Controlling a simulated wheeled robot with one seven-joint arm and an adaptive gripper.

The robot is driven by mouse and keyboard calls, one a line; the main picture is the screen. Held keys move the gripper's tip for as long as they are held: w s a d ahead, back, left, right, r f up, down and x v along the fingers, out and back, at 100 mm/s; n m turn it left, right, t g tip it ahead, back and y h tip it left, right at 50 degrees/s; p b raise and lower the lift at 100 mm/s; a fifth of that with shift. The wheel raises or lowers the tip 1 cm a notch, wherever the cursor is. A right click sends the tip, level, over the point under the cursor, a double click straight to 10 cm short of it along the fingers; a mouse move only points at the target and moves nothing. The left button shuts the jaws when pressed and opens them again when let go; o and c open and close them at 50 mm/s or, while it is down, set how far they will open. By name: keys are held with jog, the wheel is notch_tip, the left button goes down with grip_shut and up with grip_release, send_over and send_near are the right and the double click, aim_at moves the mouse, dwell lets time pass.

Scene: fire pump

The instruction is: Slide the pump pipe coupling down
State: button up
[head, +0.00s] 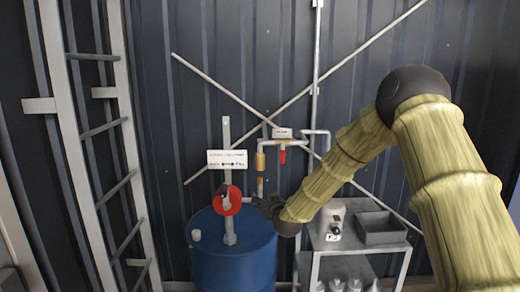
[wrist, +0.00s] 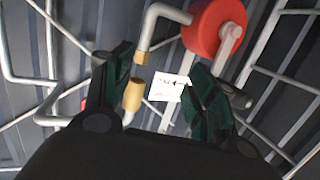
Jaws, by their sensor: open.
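The tan pipe coupling (head: 260,162) sits on the upright upper pipe, above the brass-coloured pipe end (head: 260,187) on the pump side. The wrist view is turned over: the coupling (wrist: 134,95) shows below that pipe end (wrist: 141,58), with a gap between them. The red pump (head: 228,200) stands on the blue barrel (head: 233,255). My gripper (head: 266,204) is just below the coupling in the head view. In the wrist view my gripper (wrist: 155,75) is open, and the coupling appears between its dark fingers, nearer the left one. I see no contact.
A red-handled valve (head: 282,156) hangs right of the coupling. A white sign (head: 227,159) stands above the pump. A grey cart (head: 357,252) with a tray (head: 381,228) and a small device (head: 331,221) is to the right. A ladder (head: 100,130) stands left.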

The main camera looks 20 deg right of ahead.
jog(key=t+p, duration=0.1)
jog(key=t, duration=0.1)
send_near(262, 158)
jog(key=w, duration=0.1)
jog(key=shift+h, duration=0.3)
jog(key=shift+w+a+r+p, duration=0.1)
jog(key=shift+w+p, duration=1.2)
jog(key=shift+w, duration=1.4)
jog(key=shift+w+r+p, duration=0.1)
jog(key=shift+w+p, duration=1.2)
jog(key=shift+w, duration=1.45)
jog(key=shift+c, duration=0.5)
grip_shut()
jog(key=shift+f, duration=0.15)
